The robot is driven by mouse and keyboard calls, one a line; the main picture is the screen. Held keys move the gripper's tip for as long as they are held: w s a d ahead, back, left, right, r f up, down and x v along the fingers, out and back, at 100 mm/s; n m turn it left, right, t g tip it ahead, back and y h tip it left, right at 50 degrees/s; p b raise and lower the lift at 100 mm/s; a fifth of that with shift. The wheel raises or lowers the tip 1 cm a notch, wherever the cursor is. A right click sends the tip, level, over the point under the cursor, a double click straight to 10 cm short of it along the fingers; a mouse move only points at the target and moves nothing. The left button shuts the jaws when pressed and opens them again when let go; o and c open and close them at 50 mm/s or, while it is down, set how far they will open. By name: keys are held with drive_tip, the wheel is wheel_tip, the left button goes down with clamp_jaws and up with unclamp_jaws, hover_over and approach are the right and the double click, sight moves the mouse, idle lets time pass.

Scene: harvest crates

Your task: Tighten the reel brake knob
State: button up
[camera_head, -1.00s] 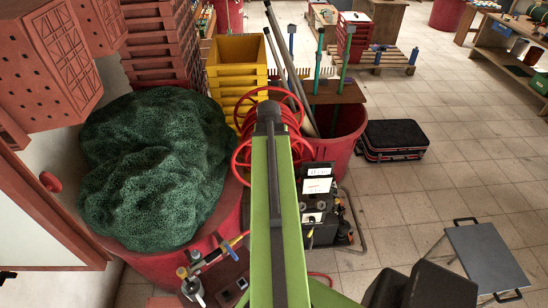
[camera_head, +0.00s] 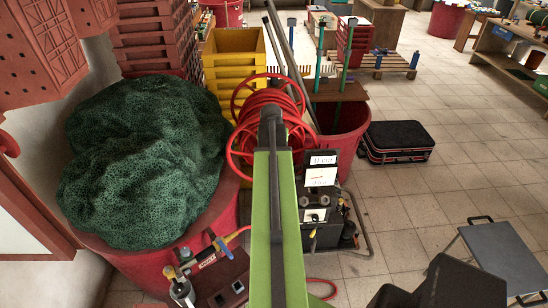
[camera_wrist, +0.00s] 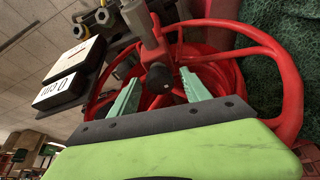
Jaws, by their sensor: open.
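The red hose reel (camera_head: 240,140) stands in front of me, with red hose wound on it. It also fills the middle of the wrist view (camera_wrist: 285,75). A black round knob (camera_wrist: 160,76) sits on a grey post at the reel's middle in the wrist view; I take it for the brake knob. My gripper (camera_wrist: 160,90) is open, its two teal fingers apart and pointing at the reel, one toward each side of the knob. The knob appears between and just beyond the fingertips; I see no contact. In the head view my arm hides the knob and the fingers.
A dark unit with white cards (camera_head: 319,168) stands right of the reel. A red tub (camera_head: 220,210) holding a green net heap (camera_head: 140,160) is at left, with tools on its near side. Yellow crates (camera_head: 234,62) stand behind.

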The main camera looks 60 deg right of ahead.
drive_tip(key=shift+c, duration=0.2)
clamp_jaws()
drive_tip(key=shift+m+g+h, duration=0.3)
drive_tip(key=shift+m+g, duration=0.6)
drive_tip(key=shift+m, duration=1.5)
drive_tip(key=shift+o, duration=0.2)
unclamp_jaws()
drive_tip(key=shift+s, duration=0.1)
